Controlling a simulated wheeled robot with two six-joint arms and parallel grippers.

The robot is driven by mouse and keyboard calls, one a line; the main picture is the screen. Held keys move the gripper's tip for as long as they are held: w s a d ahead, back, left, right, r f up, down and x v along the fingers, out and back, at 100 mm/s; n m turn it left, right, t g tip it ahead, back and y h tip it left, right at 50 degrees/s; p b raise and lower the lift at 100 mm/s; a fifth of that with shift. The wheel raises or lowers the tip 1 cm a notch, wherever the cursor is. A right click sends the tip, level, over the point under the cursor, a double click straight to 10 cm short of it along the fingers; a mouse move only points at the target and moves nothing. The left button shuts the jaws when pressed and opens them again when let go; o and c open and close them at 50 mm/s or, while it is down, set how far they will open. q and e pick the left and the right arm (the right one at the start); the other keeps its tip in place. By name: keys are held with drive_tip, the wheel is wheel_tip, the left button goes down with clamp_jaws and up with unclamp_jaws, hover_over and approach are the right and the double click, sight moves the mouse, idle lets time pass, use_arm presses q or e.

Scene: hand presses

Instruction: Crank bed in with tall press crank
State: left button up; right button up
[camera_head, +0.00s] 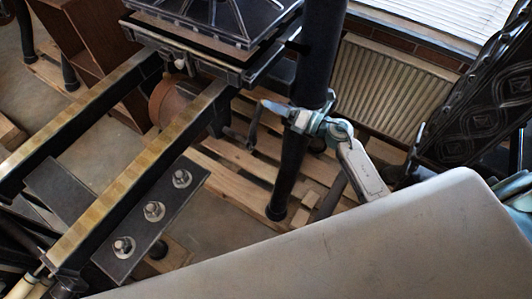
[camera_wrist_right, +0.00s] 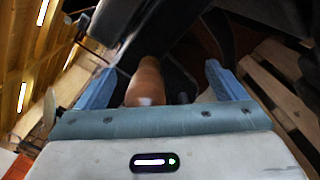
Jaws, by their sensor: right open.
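The tall press shows in the head view, with its dark bed (camera_head: 190,48) at the top and two long rails (camera_head: 140,175) running to the lower left. My right gripper (camera_head: 270,107) is beside the dark press post, low under the bed. In the right wrist view, the crank's brown handle (camera_wrist_right: 147,82) lies between the blue fingers of my right gripper (camera_wrist_right: 158,75), nearer the left finger. The fingers are open, with gaps on both sides of the handle. A dark crank arm (camera_head: 253,127) is partly visible by the fingertips. My left gripper is out of view.
A dark post (camera_head: 305,90) stands close to my right wrist. Wooden pallets (camera_head: 235,165) lie below on the floor. A ribbed radiator (camera_head: 390,85) stands behind. An ornate dark panel (camera_head: 480,95) is at the right. A plate with bolts (camera_head: 150,215) lies beside the near rail.

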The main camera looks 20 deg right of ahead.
drive_tip(key=shift+v, duration=1.1)
drive_tip(key=b+v, duration=0.2)
drive_tip(key=v, duration=0.3)
drive_tip(key=shift+s+d, duration=0.2)
drive_tip(key=s+d+f+m+g+h, duration=0.1)
drive_tip(key=s+d+f+m+h, duration=0.25)
drive_tip(key=f+m, duration=0.55)
drive_tip(key=s+d+f+m+h, duration=0.25)
drive_tip(key=f+m+h, duration=0.2)
drive_tip(key=f, duration=0.75)
drive_tip(key=s+d+f+m+g+h, duration=0.1)
drive_tip(key=s+d+f+m+h, duration=0.25)
drive_tip(key=f+m, duration=0.55)
drive_tip(key=s+f+m+g+h, duration=0.1)
drive_tip(key=s+f+m+g, duration=0.35)
drive_tip(key=s+f, duration=1)
drive_tip(key=s+a+f+m+g, duration=0.3)
drive_tip(key=s+f, duration=0.2)
drive_tip(key=s, duration=0.5)
drive_tip(key=s+a+f+m+g, duration=0.3)
drive_tip(key=s+f, duration=0.3)
drive_tip(key=s, duration=0.5)
drive_tip(key=shift+a+m, duration=0.25)
drive_tip(key=shift+m, duration=0.45)
